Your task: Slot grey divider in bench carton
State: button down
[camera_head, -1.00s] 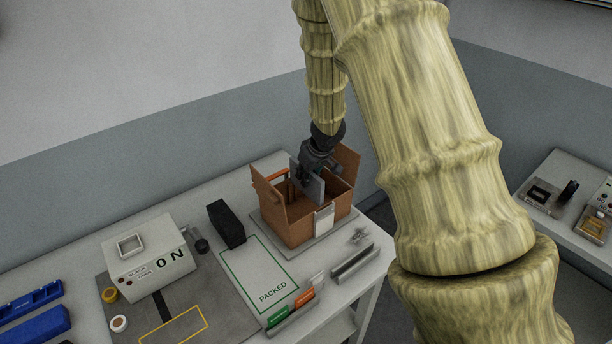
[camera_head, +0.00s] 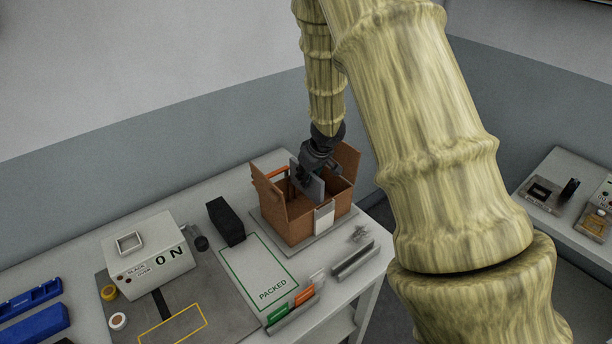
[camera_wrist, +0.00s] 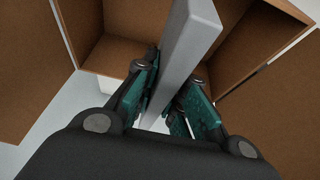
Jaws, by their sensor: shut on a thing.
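The carton (camera_head: 292,228) is an open brown box with raised flaps, standing on a grey plate on the bench. My gripper (camera_head: 307,187) is over the carton's opening and shut on the grey divider (camera_head: 312,187), a flat upright panel. In the wrist view the divider (camera_wrist: 185,50) runs between my gripper's teal-padded fingers (camera_wrist: 165,103), with brown carton walls (camera_wrist: 115,45) on both sides of it. The divider's lower part is hidden in the carton, so I cannot tell whether it sits in a slot.
A black block (camera_head: 226,222) stands left of the carton. A green-outlined PACKED area (camera_head: 258,270) lies in front of it, empty. A grey rail (camera_head: 353,262) and a holder with green and orange pieces (camera_head: 292,303) lie near the bench's front edge.

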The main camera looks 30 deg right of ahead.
aim_at(316, 177)
jog(key=shift+f+b, duration=2.2)
jog(key=shift+f, duration=2.15)
dwell(1.4)
jog(key=c, duration=1.4)
grip_release()
jog(key=shift+r, duration=0.1)
jog(key=v, duration=1.1)
jog(key=shift+s+r, duration=0.15)
jog(key=shift+r, duration=0.25)
